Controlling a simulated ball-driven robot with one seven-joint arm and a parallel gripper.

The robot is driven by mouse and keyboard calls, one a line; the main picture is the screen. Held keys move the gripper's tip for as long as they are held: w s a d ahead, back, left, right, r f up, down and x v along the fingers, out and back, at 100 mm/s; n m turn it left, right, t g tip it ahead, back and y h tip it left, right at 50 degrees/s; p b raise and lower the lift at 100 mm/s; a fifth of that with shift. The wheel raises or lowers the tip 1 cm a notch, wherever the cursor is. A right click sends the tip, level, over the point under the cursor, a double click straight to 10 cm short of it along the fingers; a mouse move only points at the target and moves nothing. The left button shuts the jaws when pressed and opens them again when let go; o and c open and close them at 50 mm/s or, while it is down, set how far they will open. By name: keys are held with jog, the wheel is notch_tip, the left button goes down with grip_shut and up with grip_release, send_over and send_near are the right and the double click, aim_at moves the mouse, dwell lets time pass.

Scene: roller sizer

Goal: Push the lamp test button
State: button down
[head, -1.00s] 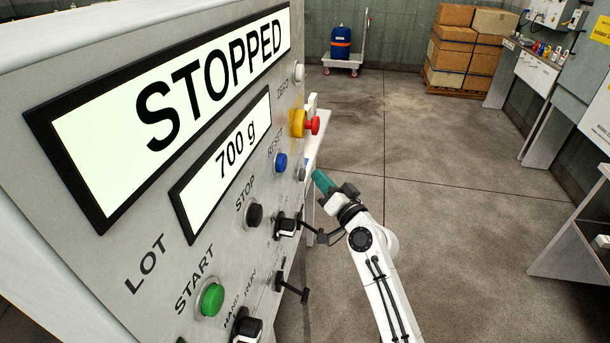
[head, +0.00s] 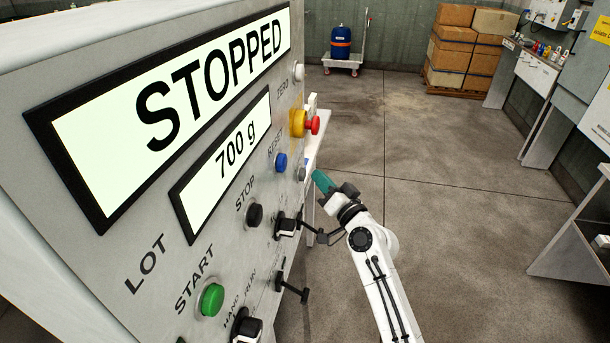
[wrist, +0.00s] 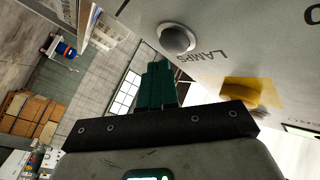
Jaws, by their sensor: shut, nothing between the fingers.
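My gripper (head: 319,178) has teal fingers that are shut and empty. In the wrist view the fingers (wrist: 157,84) point toward the panel just beside the button. A small gap seems to lie between the fingertips and the button; I cannot tell its exact size.
The grey panel (head: 150,240) carries the blue RESET button (head: 281,162), a black STOP button (head: 255,214), a green START button (head: 211,299) and a red emergency stop (head: 314,125) on yellow. Black-handled switches (head: 287,226) stick out near my wrist. Open floor lies to the right.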

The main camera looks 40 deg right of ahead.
jog(key=shift+w+a, duration=0.1)
dwell(0.3)
jog(key=shift+w+a, duration=0.15)
jog(key=shift+w, duration=0.05)
jog(key=shift+w+a, duration=0.35)
jog(key=shift+w, duration=0.1)
dwell(1.1)
jog(key=shift+s+d+b, duration=0.4)
jog(key=shift+s+d, duration=0.15)
jog(key=shift+s, duration=0.2)
jog(key=shift+s+d+b, duration=0.8)
jog(key=shift+s, duration=0.2)
jog(key=shift+s+d+b, duration=0.75)
jog(key=shift+s+b, duration=0.05)
jog(key=shift+s, duration=0.2)
